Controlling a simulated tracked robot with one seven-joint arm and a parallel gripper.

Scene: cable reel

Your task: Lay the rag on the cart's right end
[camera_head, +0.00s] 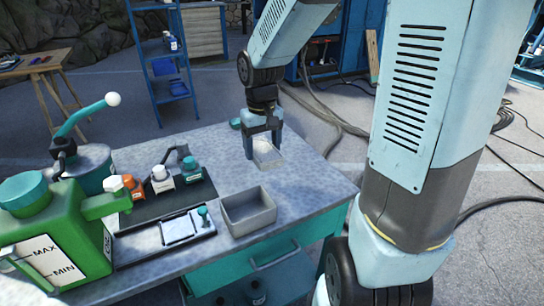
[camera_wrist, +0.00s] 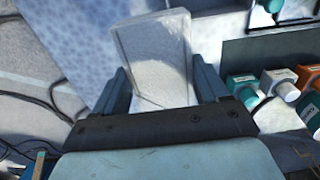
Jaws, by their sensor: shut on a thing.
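My gripper (camera_head: 263,146) is shut on a pale, folded rag (camera_head: 268,156). In the wrist view, the rag (camera_wrist: 153,55) stands up between the two fingers of my gripper (camera_wrist: 162,82). The cart (camera_head: 325,188) has a speckled grey top and a teal drawer below. My gripper and the rag are over the right, far part of the cart top. I cannot tell whether the rag touches the top.
A grey open box (camera_head: 248,211) stands at the cart's front edge. A dark mat (camera_head: 150,205) left of it holds several small capped bottles. A green jug (camera_head: 60,240) is at the left. The top's right corner is bare.

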